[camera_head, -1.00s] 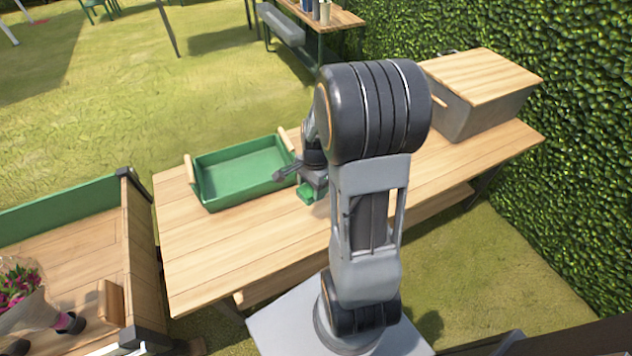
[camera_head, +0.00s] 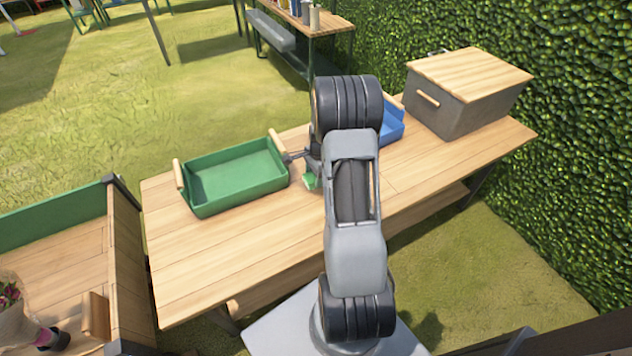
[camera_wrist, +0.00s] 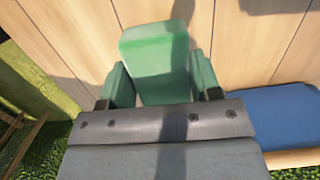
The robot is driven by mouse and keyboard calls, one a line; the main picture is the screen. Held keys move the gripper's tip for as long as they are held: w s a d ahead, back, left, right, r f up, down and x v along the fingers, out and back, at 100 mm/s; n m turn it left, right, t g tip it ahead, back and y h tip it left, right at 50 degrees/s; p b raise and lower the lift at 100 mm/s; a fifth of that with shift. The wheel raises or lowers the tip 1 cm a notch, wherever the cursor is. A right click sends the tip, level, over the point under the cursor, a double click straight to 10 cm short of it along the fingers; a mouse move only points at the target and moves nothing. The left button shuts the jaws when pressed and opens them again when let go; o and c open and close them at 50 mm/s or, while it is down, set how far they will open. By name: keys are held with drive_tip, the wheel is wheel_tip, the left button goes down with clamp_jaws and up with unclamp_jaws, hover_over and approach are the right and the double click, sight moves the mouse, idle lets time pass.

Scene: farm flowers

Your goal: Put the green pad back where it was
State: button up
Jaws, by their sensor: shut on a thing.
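The green pad (camera_wrist: 155,58) is a small block with rounded corners, between the fingers of my gripper (camera_wrist: 163,85) in the wrist view. My gripper is shut on it. In the head view my gripper (camera_head: 311,178) is over the wooden table (camera_head: 240,245), just right of the green tray (camera_head: 235,196), and part of the pad (camera_head: 310,182) shows below it. The pad's gap to the tabletop cannot be told. My arm hides part of the table behind it.
A blue tray (camera_head: 393,132) stands right of my gripper, partly behind my arm. A grey box with a wooden lid (camera_head: 468,90) stands at the table's right end. A wooden cart (camera_head: 60,270) with a wrapped bouquet (camera_head: 18,312) is at left. The table's front left is clear.

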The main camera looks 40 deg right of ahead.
drive_tip(key=shift+w+d+f, duration=0.1)
drive_tip(key=shift+w+f, duration=0.05)
drive_tip(key=shift+f, duration=0.15)
drive_tip(key=shift+w+d+f, duration=0.1)
drive_tip(key=shift+f, duration=1.5)
drive_tip(key=shift+b, duration=0.3)
drive_tip(key=shift+f, duration=0.2)
drive_tip(key=o, duration=0.9)
